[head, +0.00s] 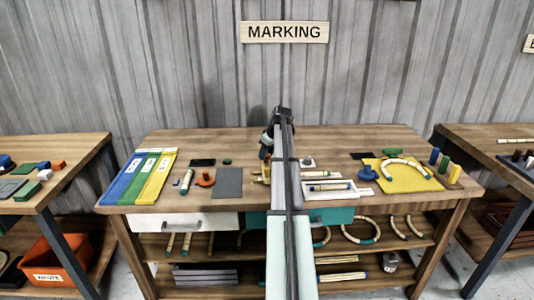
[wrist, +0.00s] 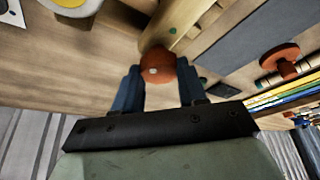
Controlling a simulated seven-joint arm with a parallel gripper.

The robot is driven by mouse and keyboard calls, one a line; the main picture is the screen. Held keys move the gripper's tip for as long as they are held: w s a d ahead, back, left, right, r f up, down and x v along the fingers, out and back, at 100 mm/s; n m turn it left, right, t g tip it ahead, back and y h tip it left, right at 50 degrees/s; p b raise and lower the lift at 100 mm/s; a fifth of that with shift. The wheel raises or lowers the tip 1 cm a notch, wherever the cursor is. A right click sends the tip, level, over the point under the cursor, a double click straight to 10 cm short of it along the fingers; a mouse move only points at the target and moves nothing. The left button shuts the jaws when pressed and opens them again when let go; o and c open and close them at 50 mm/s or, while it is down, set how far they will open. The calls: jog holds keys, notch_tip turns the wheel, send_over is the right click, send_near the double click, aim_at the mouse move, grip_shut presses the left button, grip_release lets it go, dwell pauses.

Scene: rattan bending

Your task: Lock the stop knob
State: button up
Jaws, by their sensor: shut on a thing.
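The stop knob, a round orange-red knob with a small pale spot (wrist: 157,66), sits at the end of a light wooden bar (wrist: 182,22) in the wrist view. My gripper (wrist: 159,84) has its two dark blue fingers on either side of the knob and is shut on it. In the head view my own arm stands in front of the middle of the bench and hides the knob and most of the wooden fixture around it. Whether the knob is locked cannot be seen.
The workbench (head: 225,140) carries a grey plate (head: 228,183), another orange piece (head: 205,180) and blue, green and yellow strips (head: 138,178) at left. A white tray (head: 350,194) and yellow board (head: 425,182) lie at right. The bench's back strip is mostly clear.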

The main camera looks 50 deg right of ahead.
jog(key=m+h, duration=0.1)
jog(key=m, duration=0.2)
jog(key=m+h, duration=0.1)
jog(key=m, duration=0.2)
jog(key=shift+w+a+m+g, duration=0.1)
jog(key=shift+a+m+g, duration=0.1)
jog(key=shift+m+g, duration=0.15)
jog(key=m+g+h, duration=0.1)
jog(key=m, duration=0.2)
jog(key=m+g+h, duration=0.1)
jog(key=m, duration=0.2)
jog(key=shift+w, duration=0.1)
jog(key=shift+m, duration=0.25)
jog(key=o, duration=1.1)
jog(key=shift+c, duration=0.2)
jog(key=shift+a, duration=0.1)
jog(key=v, duration=1.4)
jog(key=shift+w, duration=0.15)
